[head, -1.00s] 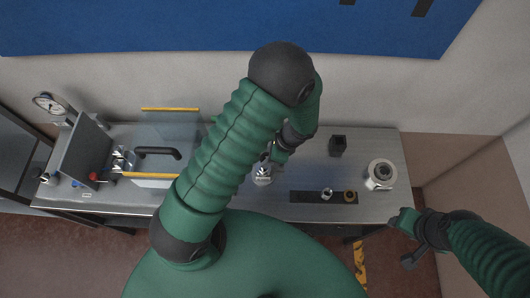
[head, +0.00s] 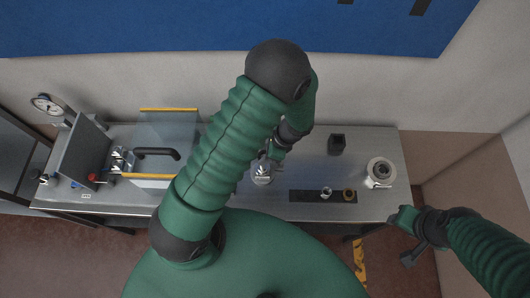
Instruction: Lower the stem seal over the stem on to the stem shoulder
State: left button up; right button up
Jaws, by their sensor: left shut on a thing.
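My left arm arches across the head view, and its gripper (head: 268,155) points down over a small silvery metal fitting (head: 263,175) on the bench. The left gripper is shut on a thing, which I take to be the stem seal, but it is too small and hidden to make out. I cannot tell whether it touches the stem, which is also not clear behind the gripper. My right gripper (head: 409,239) hangs beyond the bench's front right edge, away from the fitting; its fingers are too small to read.
A dark strip (head: 310,196) holds a small metal part (head: 326,192) and a brass ring (head: 349,195). A black cup (head: 336,144) and a white roll (head: 380,172) stand to the right. A clear guard with a black handle (head: 157,153) and a gauge (head: 47,104) are at left.

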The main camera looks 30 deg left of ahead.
pick_arm(q)
jog(key=shift+a, duration=0.9)
jog(key=shift+d, duration=0.1)
pick_arm(e)
jog(key=shift+a+r, duration=0.2)
jog(key=shift+a, duration=0.25)
pick_arm(q)
jog(key=shift+d+f, duration=0.15)
jog(key=shift+d, duration=0.05)
pick_arm(e)
jog(key=shift+d+f, duration=0.15)
jog(key=shift+d, duration=0.1)
pick_arm(q)
jog(key=shift+f, duration=0.2)
pick_arm(e)
jog(key=shift+f, duration=0.15)
pick_arm(q)
jog(key=shift+a+f+b, duration=0.15)
jog(key=shift+f+b, duration=0.1)
jog(key=shift+b, duration=0.05)
jog(key=shift+r+p, duration=0.4)
pick_arm(e)
jog(key=shift+a+r, duration=0.1)
jog(key=shift+r, duration=0.1)
pick_arm(q)
jog(key=shift+d, duration=0.25)
pick_arm(e)
jog(key=shift+r, duration=0.1)
jog(key=shift+r, duration=0.15)
